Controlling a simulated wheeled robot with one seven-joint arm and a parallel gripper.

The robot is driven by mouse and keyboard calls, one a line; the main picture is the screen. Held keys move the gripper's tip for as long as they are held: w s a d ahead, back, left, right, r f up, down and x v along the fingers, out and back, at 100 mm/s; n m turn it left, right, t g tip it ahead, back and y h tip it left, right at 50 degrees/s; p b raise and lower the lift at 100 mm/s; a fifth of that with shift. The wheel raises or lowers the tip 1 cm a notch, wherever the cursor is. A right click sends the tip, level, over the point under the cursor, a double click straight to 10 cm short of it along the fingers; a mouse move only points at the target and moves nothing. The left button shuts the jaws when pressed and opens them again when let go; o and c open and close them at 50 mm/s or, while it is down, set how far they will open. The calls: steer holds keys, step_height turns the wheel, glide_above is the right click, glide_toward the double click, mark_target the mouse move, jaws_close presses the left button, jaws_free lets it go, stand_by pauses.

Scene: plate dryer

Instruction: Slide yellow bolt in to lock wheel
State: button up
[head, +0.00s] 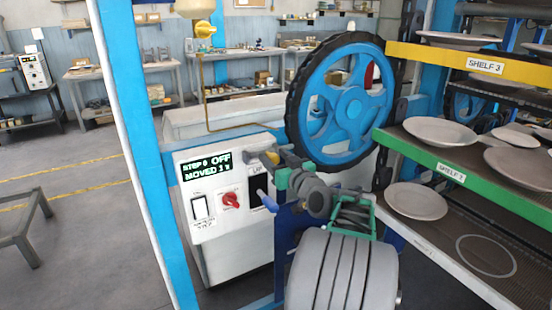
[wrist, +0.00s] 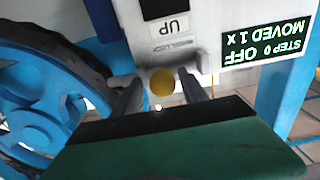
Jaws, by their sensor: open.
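The yellow bolt shows in the wrist view as a round yellow end (wrist: 162,82) between my two fingers. In the head view a small yellow part (head: 273,157) shows at my fingertips, just above the control box. My gripper (head: 265,156) is open, its fingers one on each side of the yellow end; the wrist view (wrist: 160,88) does not show clearly whether they touch it. The big blue wheel (head: 352,106) with a black rim stands right of the bolt. It also shows at the left of the wrist view (wrist: 36,125). How far the bolt reaches towards the wheel is hidden.
Shelves with plates (head: 440,131) stand close on the right. A blue post (head: 143,150) rises at the left.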

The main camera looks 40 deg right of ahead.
steer(key=b+v, duration=0.1)
steer(key=v, duration=0.7)
steer(key=shift+b, duration=0.3)
